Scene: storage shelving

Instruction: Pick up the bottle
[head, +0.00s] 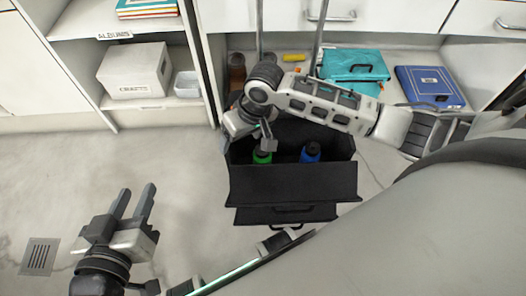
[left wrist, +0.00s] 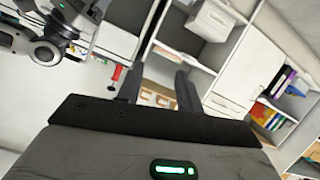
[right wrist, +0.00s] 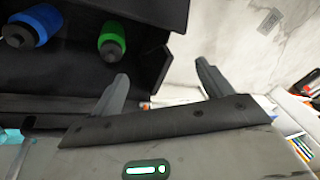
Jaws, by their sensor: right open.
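A green bottle (head: 262,157) with a dark cap and a blue bottle (head: 310,153) stand inside a black open box (head: 292,184) in the head view. The right wrist view also shows the green bottle (right wrist: 112,40) and the blue bottle (right wrist: 38,25), with their lower parts hidden. My right gripper (head: 248,143) is open and empty at the box's left end, close to the green bottle; in the right wrist view its fingers (right wrist: 162,78) are apart, with the green bottle up and left of them. My left gripper (head: 135,200) is open and empty over the floor at left.
Shelves at the back hold a white bin (head: 135,72), a teal case (head: 352,66), a blue binder (head: 430,86) and brown jars (head: 236,72). A floor drain (head: 39,257) is at lower left. Floor left of the box is clear.

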